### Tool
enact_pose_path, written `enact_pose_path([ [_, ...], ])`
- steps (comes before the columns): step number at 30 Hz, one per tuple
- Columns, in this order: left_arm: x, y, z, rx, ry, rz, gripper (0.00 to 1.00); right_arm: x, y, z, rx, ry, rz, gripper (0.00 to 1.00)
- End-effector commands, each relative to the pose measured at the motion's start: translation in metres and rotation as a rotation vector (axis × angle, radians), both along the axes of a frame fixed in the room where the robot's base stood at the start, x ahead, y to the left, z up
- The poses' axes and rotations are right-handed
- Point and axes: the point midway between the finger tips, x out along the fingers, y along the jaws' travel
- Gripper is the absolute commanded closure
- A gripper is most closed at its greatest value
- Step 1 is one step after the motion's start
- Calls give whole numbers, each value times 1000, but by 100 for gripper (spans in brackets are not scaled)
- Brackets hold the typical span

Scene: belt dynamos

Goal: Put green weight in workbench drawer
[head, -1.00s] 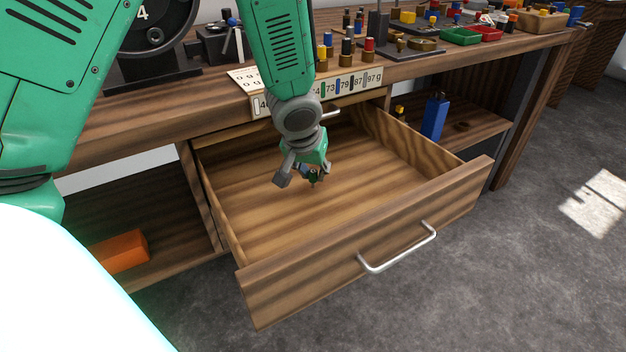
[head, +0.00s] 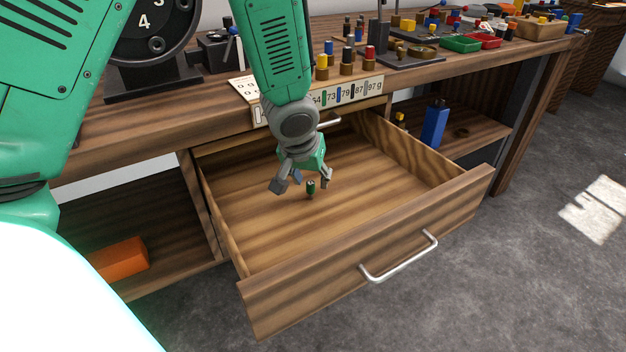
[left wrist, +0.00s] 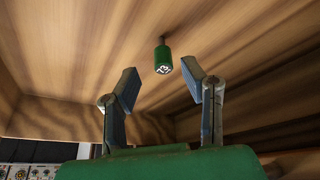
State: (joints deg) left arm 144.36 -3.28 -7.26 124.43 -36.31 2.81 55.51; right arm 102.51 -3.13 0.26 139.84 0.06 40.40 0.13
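The green weight (head: 310,189) is a small dark green cylinder inside the open workbench drawer (head: 365,262). My left gripper (head: 302,184) hangs inside the drawer opening with its fingers spread on either side of the weight. In the left wrist view the green weight (left wrist: 163,60) is just beyond the parted fingertips (left wrist: 161,77), touching neither finger. Its marked end faces the camera. I cannot tell for certain whether it rests on the drawer floor. My right gripper is not in view.
The drawer's metal handle (head: 400,258) faces the front. A number strip (head: 345,92) and several coloured weights stand on the bench above. A blue bottle (head: 433,127) is on the right shelf, an orange block (head: 120,260) on the left one. The rest of the drawer floor is clear.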

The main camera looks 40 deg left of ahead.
Motion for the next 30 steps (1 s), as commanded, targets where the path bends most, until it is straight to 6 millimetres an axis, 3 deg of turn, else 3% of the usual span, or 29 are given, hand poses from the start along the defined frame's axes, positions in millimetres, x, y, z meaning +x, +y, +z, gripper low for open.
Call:
enact_pose_path([
  [1,-4,-1,15,-1,-3,-1,62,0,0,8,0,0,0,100],
  [6,-18,-5,51,-1,-4,0,62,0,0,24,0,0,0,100],
  [12,-30,-9,80,0,-2,0,62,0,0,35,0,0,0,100],
  [18,-35,-10,90,0,1,0,62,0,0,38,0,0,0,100],
  [30,-36,-11,90,0,1,0,62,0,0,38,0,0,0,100],
])
